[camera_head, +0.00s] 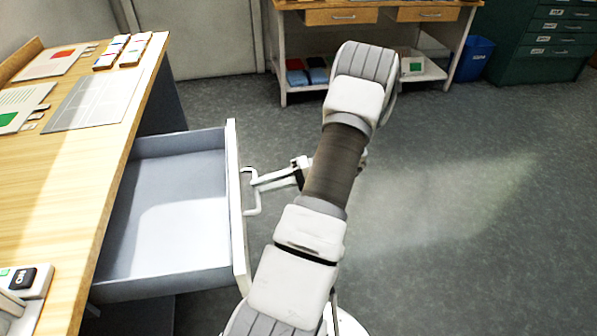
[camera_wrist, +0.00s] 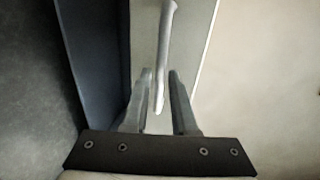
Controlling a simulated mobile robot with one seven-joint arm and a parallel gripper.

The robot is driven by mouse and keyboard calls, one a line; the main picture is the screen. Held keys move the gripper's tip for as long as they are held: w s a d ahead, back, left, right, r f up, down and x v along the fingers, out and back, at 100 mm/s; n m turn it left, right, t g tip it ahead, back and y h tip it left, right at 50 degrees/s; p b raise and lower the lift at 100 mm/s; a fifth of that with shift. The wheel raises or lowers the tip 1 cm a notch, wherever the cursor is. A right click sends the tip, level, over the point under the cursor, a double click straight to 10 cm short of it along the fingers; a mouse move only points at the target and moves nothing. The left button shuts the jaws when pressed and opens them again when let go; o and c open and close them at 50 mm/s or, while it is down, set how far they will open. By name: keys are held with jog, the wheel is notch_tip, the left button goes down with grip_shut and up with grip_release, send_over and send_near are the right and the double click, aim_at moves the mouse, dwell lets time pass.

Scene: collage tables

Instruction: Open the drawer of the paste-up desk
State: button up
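The paste-up desk (camera_head: 100,160) stands at the left with a wooden top. Its drawer (camera_head: 238,150) is pulled out to the right, and its empty grey inside shows. A pale bar handle (camera_head: 252,211) sits on the drawer's front. My gripper (camera_head: 257,181) is at the handle, reaching it from the right; my arm hides part of the wrist. In the wrist view, the handle (camera_wrist: 166,40) runs between the two fingers of my gripper (camera_wrist: 161,74). The fingers stand apart, with a narrow gap visible beside the bar.
Papers and small card stacks (camera_head: 121,50) lie on the desk top. A bench (camera_head: 375,15) with two drawers and a low shelf stands at the back, beside a blue bin (camera_head: 474,58) and a green cabinet (camera_head: 545,40). The grey floor at the right is clear.

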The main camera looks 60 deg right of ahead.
jog(key=p+v, duration=0.2)
jog(key=v, duration=1.3)
jog(key=shift+s, duration=0.2)
